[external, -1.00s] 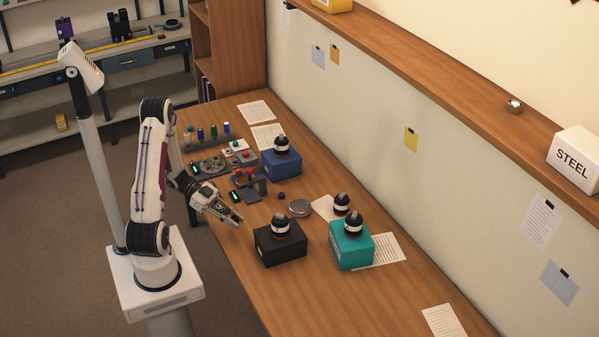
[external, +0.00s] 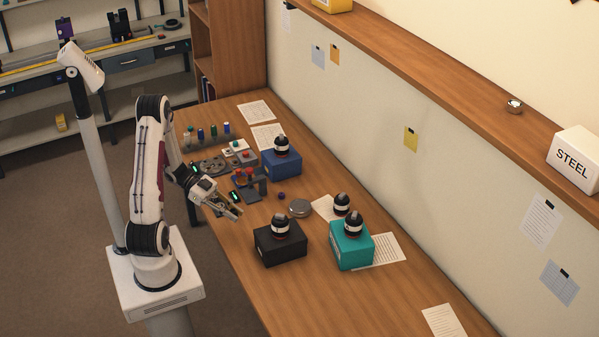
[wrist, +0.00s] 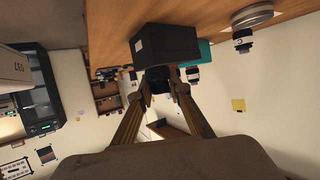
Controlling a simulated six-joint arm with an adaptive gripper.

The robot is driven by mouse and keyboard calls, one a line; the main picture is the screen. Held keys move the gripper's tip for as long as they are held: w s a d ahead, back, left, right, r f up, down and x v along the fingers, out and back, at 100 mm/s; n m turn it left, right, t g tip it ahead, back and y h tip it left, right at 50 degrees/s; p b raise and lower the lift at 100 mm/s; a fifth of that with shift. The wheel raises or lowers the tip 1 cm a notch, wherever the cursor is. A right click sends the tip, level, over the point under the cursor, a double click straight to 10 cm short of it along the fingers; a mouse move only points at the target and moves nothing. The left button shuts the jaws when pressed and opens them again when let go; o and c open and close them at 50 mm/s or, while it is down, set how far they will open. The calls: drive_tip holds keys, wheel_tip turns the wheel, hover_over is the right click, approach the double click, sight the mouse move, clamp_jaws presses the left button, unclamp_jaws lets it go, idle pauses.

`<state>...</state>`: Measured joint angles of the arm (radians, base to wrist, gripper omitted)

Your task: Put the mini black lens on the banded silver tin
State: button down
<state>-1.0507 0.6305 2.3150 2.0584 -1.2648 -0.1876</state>
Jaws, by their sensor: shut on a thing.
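My gripper (external: 238,212) is shut on a small dark thing, seemingly the mini black lens (wrist: 160,79), which shows between the fingertips in the wrist view. It overlaps the black box behind, so its outline is hard to separate. In the external view the held thing is too small to make out. The gripper hangs above the table's near edge, left of the black box. The banded silver tin (external: 300,208) lies flat on the table, right of the gripper and apart from it. It also shows at the top right in the wrist view (wrist: 252,15); its top looks bare.
White-banded black lenses stand on the black box (external: 281,249), teal box (external: 351,248) and blue box (external: 282,164). Another lens (external: 341,204) stands behind the tin. A small dark purple piece (external: 281,196) lies beside the tin.

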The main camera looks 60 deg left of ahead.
drive_tip(key=shift+d, duration=0.15)
drive_tip(key=shift+w+d, duration=0.2)
drive_tip(key=shift+d, duration=0.3)
drive_tip(key=w+d+m+g+h, duration=0.1)
drive_tip(key=w+d, duration=0.2)
drive_tip(key=w, duration=0.2)
wheel_tip(320, 180, up, 3)
drive_tip(key=n+t+y, duration=0.6)
drive_tip(key=n+y, duration=0.1)
hover_over(300, 205)
drive_tip(key=shift+r, duration=0.15)
drive_tip(key=shift+h, duration=0.3)
drive_tip(key=shift+f, duration=3.15)
